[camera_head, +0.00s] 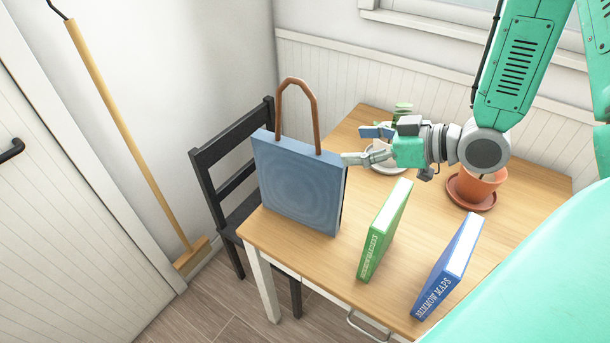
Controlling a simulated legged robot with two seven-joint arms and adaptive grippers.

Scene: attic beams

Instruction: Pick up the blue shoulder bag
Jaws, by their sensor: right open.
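The blue shoulder bag (298,187) stands upright on the left end of the wooden table, with a brown strap (315,105) arching above it. My right gripper (352,145) comes in from the right above the table, its fingers pointing left. It is open, with nothing between its fingers. The lower fingertip is close to the bag's upper right corner, just right of the strap's base; I cannot tell whether it touches. My left gripper is not in view.
A green book (384,232) and a blue book (449,264) stand on the table (330,254). A white saucer and a terracotta pot (474,186) are behind, partly hidden by my arm. A black chair (232,149) is left of the table; a broom (130,135) leans on the wall.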

